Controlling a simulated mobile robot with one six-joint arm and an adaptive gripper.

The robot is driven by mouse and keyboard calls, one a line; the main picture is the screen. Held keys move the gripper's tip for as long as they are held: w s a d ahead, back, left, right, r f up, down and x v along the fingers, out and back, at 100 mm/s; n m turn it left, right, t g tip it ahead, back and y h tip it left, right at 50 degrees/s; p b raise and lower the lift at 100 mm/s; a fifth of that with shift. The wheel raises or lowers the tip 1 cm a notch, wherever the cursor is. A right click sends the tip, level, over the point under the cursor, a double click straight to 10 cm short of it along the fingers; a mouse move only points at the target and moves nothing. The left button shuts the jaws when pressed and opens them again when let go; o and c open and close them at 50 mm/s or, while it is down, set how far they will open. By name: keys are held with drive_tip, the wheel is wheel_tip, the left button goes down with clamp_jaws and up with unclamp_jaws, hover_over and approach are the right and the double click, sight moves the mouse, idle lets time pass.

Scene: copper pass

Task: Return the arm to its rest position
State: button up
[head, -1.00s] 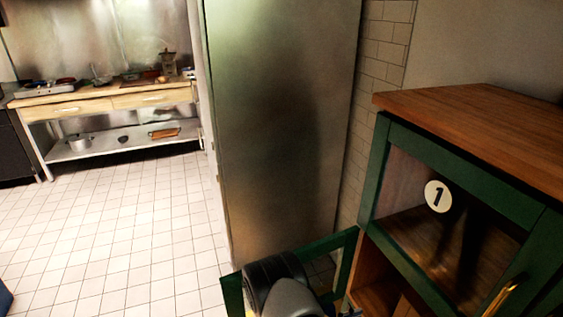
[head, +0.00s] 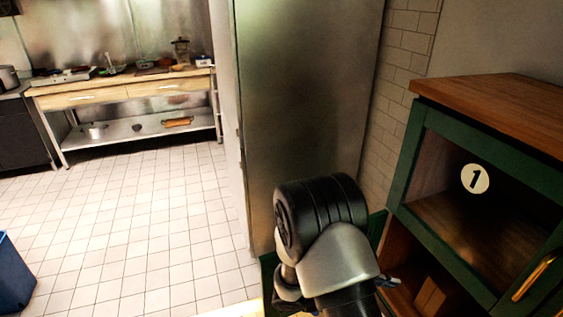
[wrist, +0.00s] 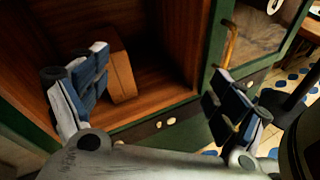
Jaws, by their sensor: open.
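My gripper (wrist: 158,97) shows in the wrist view with its two blue-padded fingers spread wide apart and nothing between them. It faces the open lower compartment of a green cabinet (wrist: 205,123). A brown block-like object (wrist: 122,78) stands inside that compartment beyond the left finger, apart from it as far as I can tell. In the head view my arm rises at the bottom centre, in front of the green cabinet (head: 413,172); the gripper's fingers are not clearly seen there.
The cabinet's upper compartment has a glass door marked 1 (head: 475,179) and a brass handle (head: 533,277). A tall metal panel (head: 305,100) stands behind my arm. A blue bin (head: 14,275) is at the left edge. A worktable (head: 130,95) stands far back. The tiled floor between is clear.

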drive_tip(key=s+a+r+m+t+y, duration=0.2)
drive_tip(key=s+a+r+m+y, duration=0.3)
drive_tip(key=r, duration=0.5)
drive_tip(key=s+a+r+m+t+y, duration=0.3)
drive_tip(key=s+a+r+m+y, duration=0.3)
drive_tip(key=s+r+m+y, duration=0.2)
drive_tip(key=shift+s+r+y, duration=0.85)
drive_tip(key=shift+y, duration=0.05)
drive_tip(key=shift+s+a+r+m+t+y, duration=0.1)
drive_tip(key=shift+a+r+m+t+y, duration=0.2)
drive_tip(key=shift+a+r+t, duration=0.25)
drive_tip(key=shift+c, duration=0.3)
